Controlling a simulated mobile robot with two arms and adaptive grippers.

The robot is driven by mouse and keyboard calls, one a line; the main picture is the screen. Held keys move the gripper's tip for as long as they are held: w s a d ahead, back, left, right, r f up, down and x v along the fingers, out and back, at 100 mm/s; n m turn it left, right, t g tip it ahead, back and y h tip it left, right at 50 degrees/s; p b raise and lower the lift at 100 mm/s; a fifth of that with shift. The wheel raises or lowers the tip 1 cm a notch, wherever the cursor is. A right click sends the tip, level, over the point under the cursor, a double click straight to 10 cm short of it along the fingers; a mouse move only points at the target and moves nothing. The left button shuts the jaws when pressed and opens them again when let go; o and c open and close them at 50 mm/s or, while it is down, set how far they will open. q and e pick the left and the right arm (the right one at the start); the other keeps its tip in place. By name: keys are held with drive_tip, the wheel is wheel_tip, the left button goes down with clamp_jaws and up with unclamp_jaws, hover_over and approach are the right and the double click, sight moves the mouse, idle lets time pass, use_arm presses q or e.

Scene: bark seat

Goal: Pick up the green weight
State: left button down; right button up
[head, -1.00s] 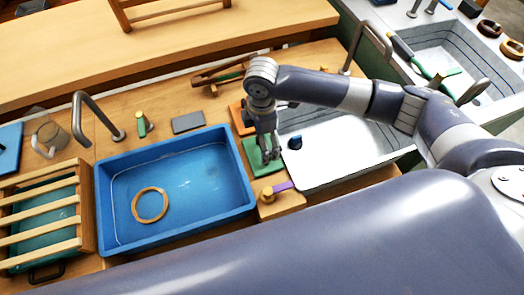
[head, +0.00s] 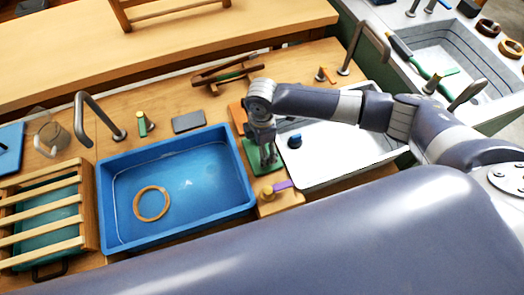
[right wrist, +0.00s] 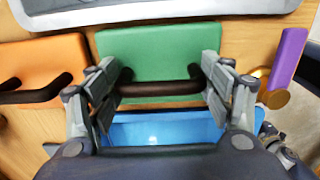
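The green weight (head: 250,153) is a flat green slab on the wooden counter between the blue basin and the white sink. In the right wrist view the green weight (right wrist: 160,48) shows its dark bar handle. My right gripper (head: 268,160) is down over the green weight and hides part of it. In the right wrist view my right gripper (right wrist: 162,92) is open, its fingers spread wide near the two ends of the handle. I cannot tell whether they touch it. My left gripper is not in view.
An orange weight (right wrist: 40,62) with a dark handle lies beside the green one. The blue basin (head: 175,143) holds a wooden ring (head: 151,204). A purple-handled tap (head: 283,185) stands close by on a wooden block. The white sink (head: 335,160) holds a small blue object (head: 295,141).

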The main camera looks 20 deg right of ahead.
drive_tip(key=shift+c, duration=1.2)
drive_tip(key=shift+r, duration=0.1)
wheel_tip(320, 180, up, 10)
drive_tip(key=shift+f+b, duration=0.1)
drive_tip(key=shift+b, duration=0.4)
